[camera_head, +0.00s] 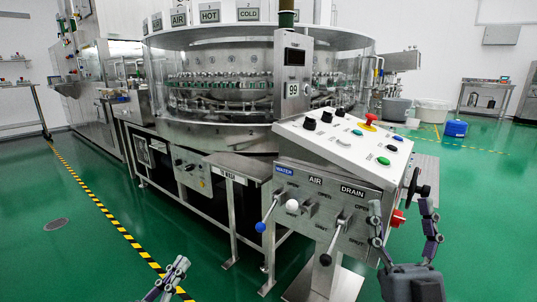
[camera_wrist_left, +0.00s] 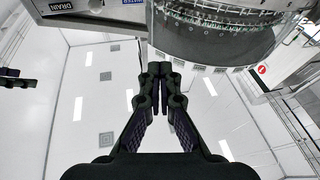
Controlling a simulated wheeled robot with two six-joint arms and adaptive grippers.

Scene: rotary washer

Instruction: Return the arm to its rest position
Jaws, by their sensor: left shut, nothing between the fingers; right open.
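My left gripper (camera_head: 182,264) is low at the bottom of the head view, over the green floor and left of the control stand. Its fingers are closed together and hold nothing. In the left wrist view its fingertips (camera_wrist_left: 160,70) meet in the middle, clear of the machine. My right gripper (camera_head: 401,206) is at the lower right of the head view, in front of the stand's right side. Its two fingers are spread wide with nothing between them.
The control stand (camera_head: 335,205) carries WATER, AIR and DRAIN levers, with a sloped button panel (camera_head: 345,143) above. The round glass washer (camera_head: 225,85) stands behind. Green floor (camera_head: 50,260) at the left is clear, crossed by a yellow-black stripe (camera_head: 110,218).

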